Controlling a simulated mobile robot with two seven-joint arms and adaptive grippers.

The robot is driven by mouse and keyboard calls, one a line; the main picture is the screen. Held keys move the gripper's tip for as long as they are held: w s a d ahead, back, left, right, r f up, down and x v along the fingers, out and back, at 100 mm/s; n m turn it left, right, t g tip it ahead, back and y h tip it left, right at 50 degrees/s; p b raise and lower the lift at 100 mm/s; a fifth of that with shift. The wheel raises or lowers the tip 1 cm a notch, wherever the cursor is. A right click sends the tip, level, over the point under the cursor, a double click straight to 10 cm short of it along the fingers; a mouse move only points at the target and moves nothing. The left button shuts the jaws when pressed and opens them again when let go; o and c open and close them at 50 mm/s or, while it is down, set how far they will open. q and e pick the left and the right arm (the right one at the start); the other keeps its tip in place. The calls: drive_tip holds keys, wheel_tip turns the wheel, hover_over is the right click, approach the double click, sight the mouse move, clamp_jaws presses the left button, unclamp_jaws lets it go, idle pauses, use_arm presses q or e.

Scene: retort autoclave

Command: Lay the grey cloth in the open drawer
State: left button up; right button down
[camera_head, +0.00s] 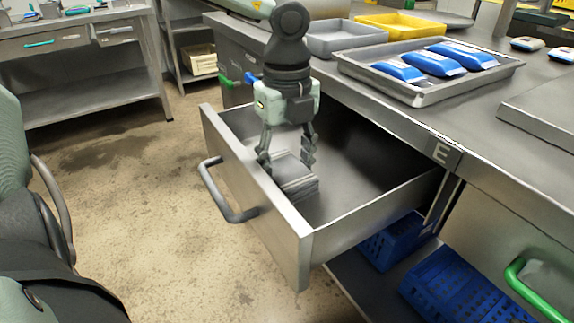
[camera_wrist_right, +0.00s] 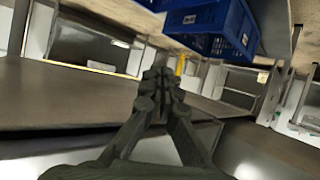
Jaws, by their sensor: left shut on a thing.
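The open drawer (camera_head: 370,209) is pulled out from under the steel counter, with a grey bar handle on its front. My left gripper (camera_head: 287,160) points down into the drawer, near its front panel. It is shut on the grey cloth (camera_head: 296,183), which looks like a small folded block. The cloth is inside the drawer walls; I cannot tell whether it touches the drawer floor. My right gripper (camera_wrist_right: 158,82) shows only in the right wrist view, with its fingertips together and nothing visible between them.
On the counter, a grey tray (camera_head: 432,93) holds blue-and-white packs. An empty grey tray (camera_head: 340,44) and a yellow tray (camera_head: 400,29) stand behind it. Blue crates (camera_head: 455,285) sit on the shelf below. A green handle (camera_head: 530,290) is at lower right. The floor at left is clear.

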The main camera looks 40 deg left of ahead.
sight(287, 168)
use_arm(q)
drive_tip(key=o, duration=1.1)
drive_tip(key=shift+o, duration=0.2)
use_arm(e)
drive_tip(key=shift+w+a+r, duration=0.15)
drive_tip(key=shift+a+r, duration=0.05)
drive_tip(key=shift+r, duration=0.2)
use_arm(q)
drive_tip(key=shift+r+p, duration=0.2)
drive_tip(key=shift+p, duration=0.15)
wheel_tip(287, 168, up, 12)
drive_tip(key=shift+p, duration=0.3)
use_arm(e)
drive_tip(key=s+d+f+g+h, duration=0.1)
drive_tip(key=s+d+f+g, duration=0.2)
drive_tip(key=d+f, duration=0.1)
drive_tip(key=shift+s+d+f+h, duration=0.15)
drive_tip(key=shift+d+f+h, duration=0.25)
drive_tip(key=shift+f, duration=0.35)
use_arm(q)
drive_tip(key=shift+f, duration=0.1)
